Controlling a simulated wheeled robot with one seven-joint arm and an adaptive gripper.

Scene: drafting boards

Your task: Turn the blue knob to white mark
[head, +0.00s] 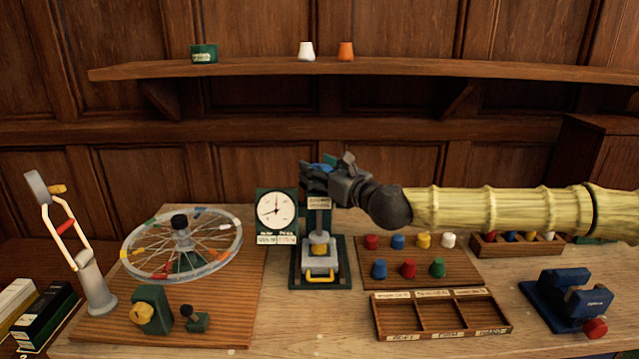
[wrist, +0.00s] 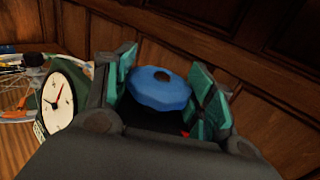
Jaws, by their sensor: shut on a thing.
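The blue knob (wrist: 160,88) is a round, scalloped disc with a dark centre, seen between the fingers in the wrist view. In the head view only a bit of blue shows at the top of the stand (head: 319,225). My gripper (wrist: 165,95) is shut on the knob, with a teal pad on each side of it. In the head view my gripper (head: 328,168) is at the top of the stand, its arm reaching in from the right. A small red mark (wrist: 184,133) shows below the knob. I cannot make out a white mark at the knob.
A white-faced dial gauge (head: 276,211) stands just left of the stand. A spoked wheel (head: 181,245) lies farther left. A board with coloured pegs (head: 415,270), an empty divided tray (head: 440,330) and a blue vise (head: 570,300) are to the right. A shelf (head: 400,68) runs behind.

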